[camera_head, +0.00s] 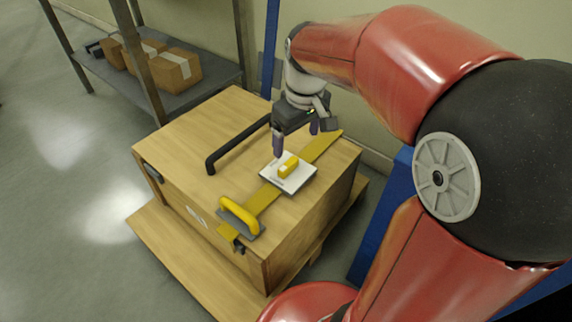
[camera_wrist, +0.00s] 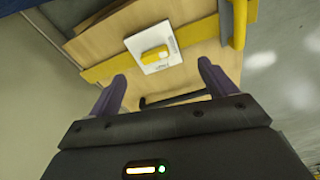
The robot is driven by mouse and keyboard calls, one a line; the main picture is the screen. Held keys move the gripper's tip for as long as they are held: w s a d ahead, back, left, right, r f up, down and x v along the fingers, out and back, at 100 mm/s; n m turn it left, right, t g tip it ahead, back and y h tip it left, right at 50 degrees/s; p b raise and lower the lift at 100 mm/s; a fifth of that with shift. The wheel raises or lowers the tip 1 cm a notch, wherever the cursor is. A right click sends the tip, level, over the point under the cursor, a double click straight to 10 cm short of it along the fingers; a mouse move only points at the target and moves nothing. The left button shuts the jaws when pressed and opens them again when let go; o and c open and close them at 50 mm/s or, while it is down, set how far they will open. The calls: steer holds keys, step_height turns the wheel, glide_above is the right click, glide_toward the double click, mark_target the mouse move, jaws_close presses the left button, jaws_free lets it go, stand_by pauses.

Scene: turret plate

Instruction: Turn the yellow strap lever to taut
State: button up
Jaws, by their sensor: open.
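The yellow strap lever (camera_head: 288,167) is a short yellow bar on a white square plate (camera_head: 301,181) on top of a wooden crate. In the wrist view the lever (camera_wrist: 154,53) lies across the plate (camera_wrist: 165,66), beyond my fingertips and between their lines. A flat yellow strap (camera_head: 262,200) runs across the crate top under the plate. My gripper (camera_head: 296,142) is open and empty, above and just behind the plate, apart from the lever. Its two purple fingers (camera_wrist: 160,85) show in the wrist view. Small markings on the plate are too small to read.
The wooden crate (camera_head: 180,145) stands on a pallet (camera_head: 160,245). A black bar handle (camera_head: 235,147) rises from its top left of the plate. A yellow handle (camera_head: 239,215) stands at the strap's near end. A shelf (camera_head: 215,80) with cardboard boxes (camera_head: 177,70) is behind. Blue posts flank the crate.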

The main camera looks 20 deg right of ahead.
steer(key=n+g+b, duration=0.2)
glide_above(288, 163)
step_height(288, 163, down, 7)
steer(key=shift+s+r, duration=0.1)
step_height(288, 163, down, 8)
steer(key=shift+r+b, duration=0.1)
steer(key=shift+b, duration=0.6)
steer(key=shift+c, duration=0.2)
steer(key=c, duration=0.9)
